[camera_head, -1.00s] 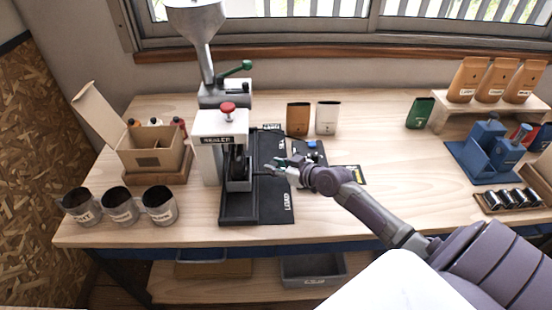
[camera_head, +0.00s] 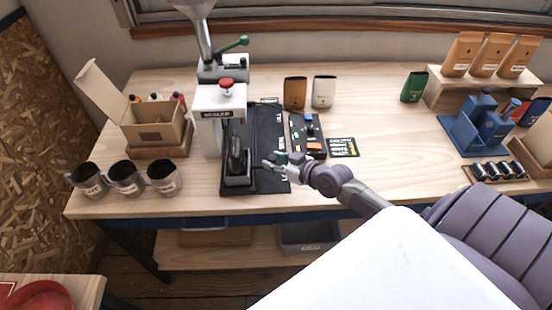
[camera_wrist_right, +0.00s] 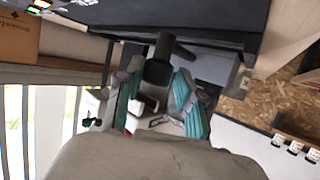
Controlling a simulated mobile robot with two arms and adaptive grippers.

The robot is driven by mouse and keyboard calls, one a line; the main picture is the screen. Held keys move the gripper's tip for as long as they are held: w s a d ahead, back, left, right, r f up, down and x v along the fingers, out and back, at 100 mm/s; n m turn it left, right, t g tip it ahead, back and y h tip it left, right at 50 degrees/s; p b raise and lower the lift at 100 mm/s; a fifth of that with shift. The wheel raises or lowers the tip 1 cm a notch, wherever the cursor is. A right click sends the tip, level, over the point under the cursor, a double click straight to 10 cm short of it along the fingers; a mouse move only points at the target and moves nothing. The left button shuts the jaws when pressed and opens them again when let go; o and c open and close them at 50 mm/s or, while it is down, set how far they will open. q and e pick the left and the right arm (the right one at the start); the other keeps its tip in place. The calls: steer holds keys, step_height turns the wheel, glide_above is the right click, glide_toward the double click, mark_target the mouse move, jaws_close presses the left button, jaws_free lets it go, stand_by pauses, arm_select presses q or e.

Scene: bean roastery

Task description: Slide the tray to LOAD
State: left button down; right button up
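The tray (camera_head: 239,181) is a small dark box at the front end of the black slide base (camera_head: 268,135), forward of the white sealer (camera_head: 208,105). A dark upright piece, perhaps a bag, stands in it. The LOAD marking on the base is mostly hidden behind my right gripper (camera_head: 268,163). That gripper is just right of the tray. In the right wrist view, its teal-padded fingers (camera_wrist_right: 158,82) close in on both sides of a black knob (camera_wrist_right: 158,70) that sticks out from the tray. My left gripper is not in view.
A control box (camera_head: 307,136) and a dark card (camera_head: 343,147) lie right of the base. Three cups (camera_head: 125,179) stand at the left front, below an open carton (camera_head: 155,125). Brown and white bags (camera_head: 323,91) stand behind.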

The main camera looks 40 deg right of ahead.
steer(key=shift+o, duration=1.3)
steer(key=shift+a, duration=0.1)
steer(key=shift+s, duration=0.1)
steer(key=v, duration=1.2)
